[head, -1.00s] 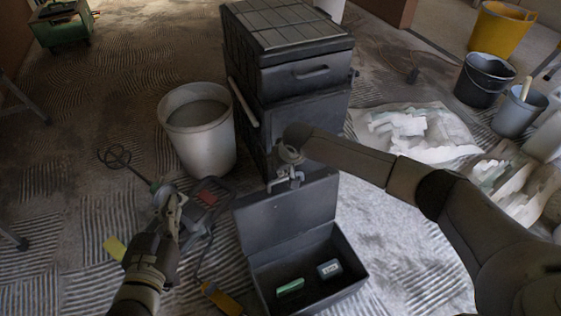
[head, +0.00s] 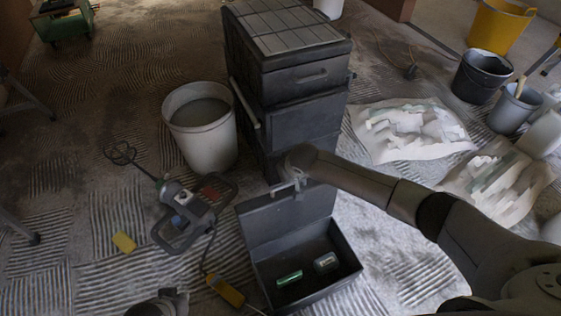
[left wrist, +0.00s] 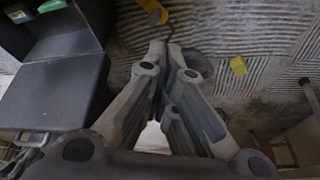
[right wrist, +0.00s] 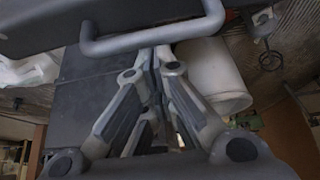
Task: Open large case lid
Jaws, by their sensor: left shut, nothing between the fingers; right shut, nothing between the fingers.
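A dark case (head: 312,294) stands open on the floor, its lid (head: 290,219) raised at the back, roughly upright. The lid's metal handle (head: 283,189) is at its top edge. Inside lie a green item (head: 289,278) and a grey item (head: 326,262). My right gripper (head: 292,180) is at the lid's top by the handle; in the right wrist view its shut, empty fingertips (right wrist: 155,55) are just below a grey bar handle (right wrist: 155,38). My left gripper (left wrist: 168,45) is shut and empty, away from the case; the left wrist view shows the lid (left wrist: 55,90) to its left.
A tall stack of dark cases (head: 300,90) stands right behind the lid. A pale bucket (head: 205,140) and a mixer tool (head: 188,205) are to the left. A yellow-handled tool (head: 226,291) lies beside the case. Plaster-covered sheets (head: 405,130) and buckets (head: 480,78) are at right.

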